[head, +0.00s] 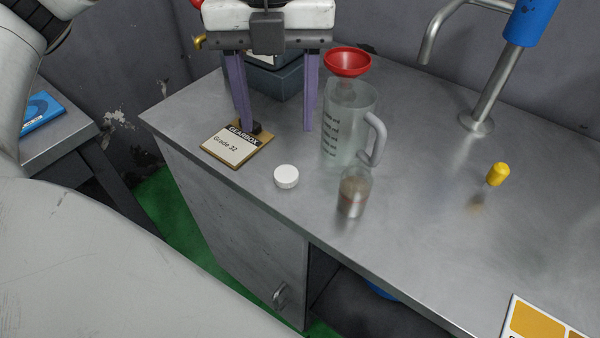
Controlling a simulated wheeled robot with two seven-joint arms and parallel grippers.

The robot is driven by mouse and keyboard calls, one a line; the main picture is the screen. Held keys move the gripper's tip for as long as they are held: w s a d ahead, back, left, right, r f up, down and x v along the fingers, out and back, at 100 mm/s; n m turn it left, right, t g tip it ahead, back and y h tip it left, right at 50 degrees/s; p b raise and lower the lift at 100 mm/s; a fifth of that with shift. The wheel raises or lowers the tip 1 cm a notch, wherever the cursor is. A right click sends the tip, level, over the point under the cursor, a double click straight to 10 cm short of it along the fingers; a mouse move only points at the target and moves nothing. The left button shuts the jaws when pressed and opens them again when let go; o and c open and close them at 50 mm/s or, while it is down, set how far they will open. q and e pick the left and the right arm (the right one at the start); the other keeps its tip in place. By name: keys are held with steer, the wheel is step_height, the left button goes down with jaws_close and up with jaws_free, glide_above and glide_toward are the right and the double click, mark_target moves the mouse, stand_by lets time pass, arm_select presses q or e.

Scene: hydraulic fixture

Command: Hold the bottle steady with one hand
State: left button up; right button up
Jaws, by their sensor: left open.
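My left gripper (279,129) is at the top left of the bench, its two purple fingers pointing down and spread wide apart, with nothing between the tips. No plain bottle shows clearly. A dark blue-grey object (277,84) with a pale label stands behind the fingers, partly hidden, and I cannot tell if it is the bottle. A clear jug (345,137) with a handle stands right of the fingers, a red funnel (348,63) at its top. A small clear container (353,193) with brownish contents stands in front of the jug. My right gripper is not in view.
A "GEARBOX Grade 32" card (234,147) lies below the left finger. A white cap (286,176) lies near the bench's front edge. A yellow piece (497,174) and a metal pipe post (477,120) are at the right. The bench's right middle is mostly clear.

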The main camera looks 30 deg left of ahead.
arm_select(q)
steer(key=shift+w+f+b, duration=0.3)
steer(key=shift+w+f, duration=0.2)
steer(key=shift+f, duration=0.35)
glide_above(286, 174)
steer(key=shift+f, duration=2.55)
step_height(286, 174, down, 5)
steer(key=shift+f, duration=0.15)
steer(key=c, duration=1.1)
